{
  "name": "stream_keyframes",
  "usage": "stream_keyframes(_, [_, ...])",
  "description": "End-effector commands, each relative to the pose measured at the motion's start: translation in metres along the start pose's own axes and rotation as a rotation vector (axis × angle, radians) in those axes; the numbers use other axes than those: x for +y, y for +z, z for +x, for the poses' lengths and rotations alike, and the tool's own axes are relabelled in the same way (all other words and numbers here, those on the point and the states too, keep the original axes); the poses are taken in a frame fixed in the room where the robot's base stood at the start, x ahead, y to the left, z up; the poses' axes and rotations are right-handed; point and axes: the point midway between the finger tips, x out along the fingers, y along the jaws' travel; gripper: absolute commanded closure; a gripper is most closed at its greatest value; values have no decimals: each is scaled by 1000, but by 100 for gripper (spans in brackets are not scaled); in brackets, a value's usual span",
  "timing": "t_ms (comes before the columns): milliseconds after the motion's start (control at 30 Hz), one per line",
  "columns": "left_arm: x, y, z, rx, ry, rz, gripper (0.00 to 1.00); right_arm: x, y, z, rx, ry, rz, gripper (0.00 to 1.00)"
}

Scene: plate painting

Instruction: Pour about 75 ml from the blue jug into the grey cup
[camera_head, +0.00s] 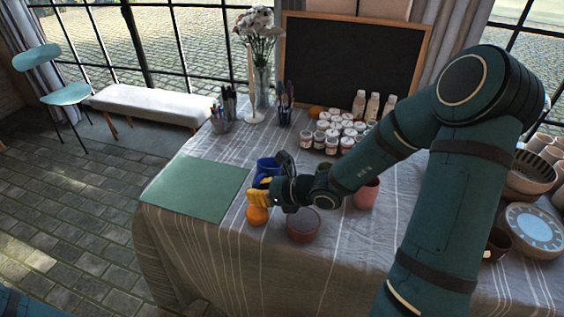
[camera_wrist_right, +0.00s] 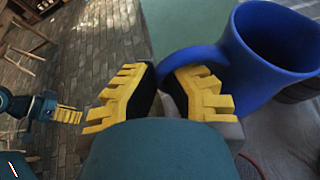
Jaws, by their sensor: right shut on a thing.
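The blue jug (camera_head: 266,165) is at the right edge of the green mat (camera_head: 197,189) in the head view, partly hidden by my right gripper (camera_head: 262,192). In the right wrist view the jug (camera_wrist_right: 275,45) fills the upper right, with its handle between the yellow-padded fingers of my right gripper (camera_wrist_right: 165,95), which is shut on it. I cannot tell whether the jug touches the table. I cannot make out a grey cup for certain; my right arm hides part of the table. My left gripper (camera_wrist_right: 68,115) shows small at the left of the wrist view, its opening unclear.
An orange round thing (camera_head: 257,215), a reddish bowl (camera_head: 303,226) and a pink cup (camera_head: 367,194) stand near my right gripper. Paint jars (camera_head: 335,130), brush holders and a flower vase (camera_head: 262,88) are behind. Bowls and a blue-patterned plate (camera_head: 535,230) are at right. The mat is clear.

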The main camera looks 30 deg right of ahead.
Motion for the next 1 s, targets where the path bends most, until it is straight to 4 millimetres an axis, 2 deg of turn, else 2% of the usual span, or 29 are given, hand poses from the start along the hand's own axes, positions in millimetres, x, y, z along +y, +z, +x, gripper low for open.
stream_keyframes(300, [0,0,0,0,0,0,53,14,-4,0,-11,-57,-124,100])
stream_keyframes(800, [0,0,1,0,0,0,53,23,-24,6,-25,-126,-273,100])
stream_keyframes(1000, [2,0,-4,-1,0,0,53,25,-18,3,-27,-135,-293,100])
